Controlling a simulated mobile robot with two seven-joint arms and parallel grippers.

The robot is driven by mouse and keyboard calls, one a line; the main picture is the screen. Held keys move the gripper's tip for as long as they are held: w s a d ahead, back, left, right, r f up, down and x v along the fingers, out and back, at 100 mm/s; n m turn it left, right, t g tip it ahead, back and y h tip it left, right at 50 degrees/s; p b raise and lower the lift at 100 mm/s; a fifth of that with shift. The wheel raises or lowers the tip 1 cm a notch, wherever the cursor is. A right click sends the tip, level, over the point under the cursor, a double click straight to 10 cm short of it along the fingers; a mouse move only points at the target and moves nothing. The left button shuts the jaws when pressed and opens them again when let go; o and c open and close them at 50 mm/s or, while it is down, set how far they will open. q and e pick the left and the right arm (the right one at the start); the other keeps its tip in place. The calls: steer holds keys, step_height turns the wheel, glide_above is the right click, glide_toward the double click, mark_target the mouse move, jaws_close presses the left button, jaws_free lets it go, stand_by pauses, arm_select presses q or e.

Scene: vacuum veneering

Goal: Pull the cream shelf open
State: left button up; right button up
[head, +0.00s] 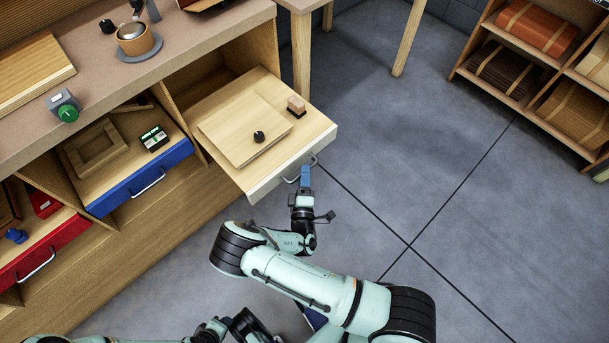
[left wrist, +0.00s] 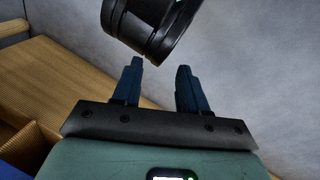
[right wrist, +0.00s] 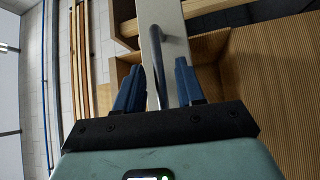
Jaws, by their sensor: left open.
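The cream shelf (head: 265,187) is a pale wooden pull-out with a cream front and a metal bar handle (head: 300,170). It stands well out of the bench. A flat board (head: 243,130) with a black knob (head: 259,137) and a small brush-like block (head: 296,105) lie on it. My right gripper (head: 305,178) is at the handle. In the right wrist view, the handle (right wrist: 157,70) lies between its fingers, with a gap showing beside the bar. My left gripper (left wrist: 160,68) is open and empty, low by my own arm.
A blue-fronted shelf (head: 140,180) and a red-fronted shelf (head: 45,255) sit to the left under the worktop (head: 180,50). A rack (head: 520,65) with wrapped bundles stands at the far right. The floor (head: 440,170) right of the cream shelf is clear.

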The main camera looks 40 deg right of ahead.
arm_select(q)
steer(key=shift+s+d+r+p, duration=0.35)
steer(key=shift+s+r+p, duration=0.2)
steer(key=shift+s, duration=0.15)
arm_select(e)
steer(key=v, duration=1.3)
steer(key=shift+s, duration=0.2)
steer(key=shift+a, duration=0.1)
